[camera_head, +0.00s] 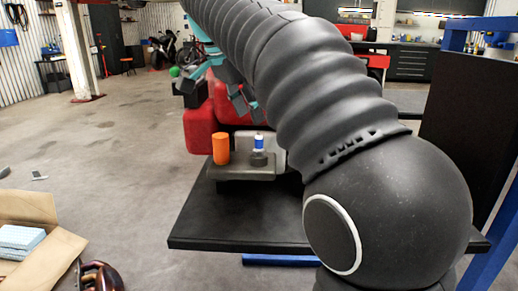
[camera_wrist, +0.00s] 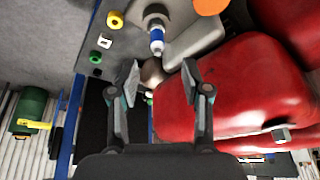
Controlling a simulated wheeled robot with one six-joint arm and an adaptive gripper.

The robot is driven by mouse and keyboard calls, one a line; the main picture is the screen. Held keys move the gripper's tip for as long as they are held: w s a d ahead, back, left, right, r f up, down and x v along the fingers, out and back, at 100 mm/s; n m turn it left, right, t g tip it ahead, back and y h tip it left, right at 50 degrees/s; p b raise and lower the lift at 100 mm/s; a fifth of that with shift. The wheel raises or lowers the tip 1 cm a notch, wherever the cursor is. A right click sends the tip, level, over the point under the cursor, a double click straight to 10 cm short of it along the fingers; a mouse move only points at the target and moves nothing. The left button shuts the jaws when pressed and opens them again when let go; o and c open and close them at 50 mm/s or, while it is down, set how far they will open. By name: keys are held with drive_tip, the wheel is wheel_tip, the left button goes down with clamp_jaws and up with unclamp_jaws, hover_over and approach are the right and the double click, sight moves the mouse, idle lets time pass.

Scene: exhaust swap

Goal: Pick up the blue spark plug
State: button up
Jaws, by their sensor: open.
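The blue spark plug (camera_head: 259,142), a small blue and white cylinder, stands upright on a grey part on the dark table in the head view. In the wrist view the plug (camera_wrist: 157,38) lies just beyond my fingertips, roughly in line with the gap between them. My gripper (camera_wrist: 160,73) is open, with a finger on each side and nothing held. In the head view the gripper (camera_head: 240,98) shows partly beside my arm, above and behind the plug. It is apart from the plug.
An orange cylinder (camera_head: 221,149) stands left of the plug. Red padded shapes (camera_head: 198,128) rise behind it and fill the right of the wrist view (camera_wrist: 230,85). A yellow ring (camera_wrist: 116,20) and small parts lie nearby. The front of the dark table (camera_head: 225,218) is clear.

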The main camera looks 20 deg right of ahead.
sight(258, 132)
drive_tip(key=shift+s+b+x, duration=0.2)
drive_tip(key=shift+b+x, duration=0.35)
drive_tip(key=shift+x, duration=3.25)
drive_tip(key=shift+d, duration=0.15)
clamp_jaws()
